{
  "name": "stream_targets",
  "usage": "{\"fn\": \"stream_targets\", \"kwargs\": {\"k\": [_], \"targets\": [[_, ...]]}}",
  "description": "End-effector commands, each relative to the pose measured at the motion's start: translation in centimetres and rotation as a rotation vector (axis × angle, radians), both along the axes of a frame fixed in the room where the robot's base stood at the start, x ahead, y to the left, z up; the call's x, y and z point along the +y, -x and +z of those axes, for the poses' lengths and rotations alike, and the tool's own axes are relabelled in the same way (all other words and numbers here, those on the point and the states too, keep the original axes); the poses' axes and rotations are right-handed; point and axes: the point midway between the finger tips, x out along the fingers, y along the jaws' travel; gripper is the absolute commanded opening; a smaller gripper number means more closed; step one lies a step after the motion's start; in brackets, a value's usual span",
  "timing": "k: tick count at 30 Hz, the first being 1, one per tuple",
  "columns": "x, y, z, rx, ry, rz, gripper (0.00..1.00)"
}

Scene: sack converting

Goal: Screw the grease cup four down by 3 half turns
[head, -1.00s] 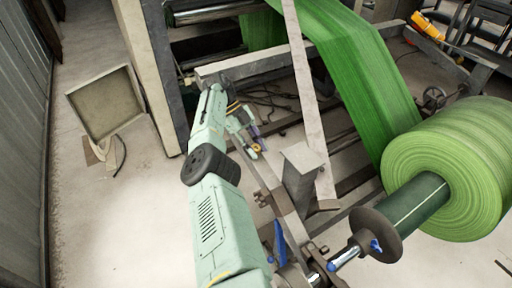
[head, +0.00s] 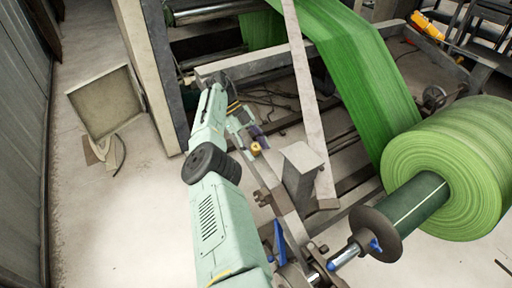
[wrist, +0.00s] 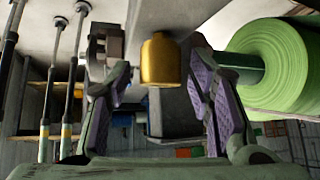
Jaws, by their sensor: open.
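The grease cup (wrist: 161,60), a brass-yellow cylinder with a rounded shoulder, shows in the wrist view against the underside of a pale machine beam. In the head view it is a small yellow spot (head: 256,147) beside the frame rail. My gripper (wrist: 158,72) is open, with one purple-padded finger on each side of the cup. Gaps show between the cup and both fingers, so it does not look gripped. In the head view my gripper (head: 248,135) is small and partly hidden by my arm. Whether this cup is number four cannot be read.
A large green roll (head: 448,165) on a shaft stands at the right, with green web (head: 350,75) running up from it. A grey post (head: 302,172) and frame rails are close to my gripper.

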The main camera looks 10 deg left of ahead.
Motion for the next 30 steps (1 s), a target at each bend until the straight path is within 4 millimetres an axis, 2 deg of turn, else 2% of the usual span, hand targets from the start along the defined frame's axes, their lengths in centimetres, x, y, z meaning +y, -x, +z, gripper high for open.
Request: {"fn": "stream_targets", "kwargs": {"k": [5,8,15,18,23,30], "targets": [[0.1,-0.1,1.0,-0.004,-0.003,-0.001,0.48],[0.2,0.0,2.4,-0.004,-0.005,-0.001,0.48],[0.1,0.0,7.2,-0.003,-0.005,-0.001,0.48],[0.1,0.0,8.6,-0.001,-0.004,0.0,0.48],[0.0,0.0,9.8,0.0,-0.001,0.0,0.48],[0.0,0.0,10.0,0.001,0.0,0.001,0.48]]}}
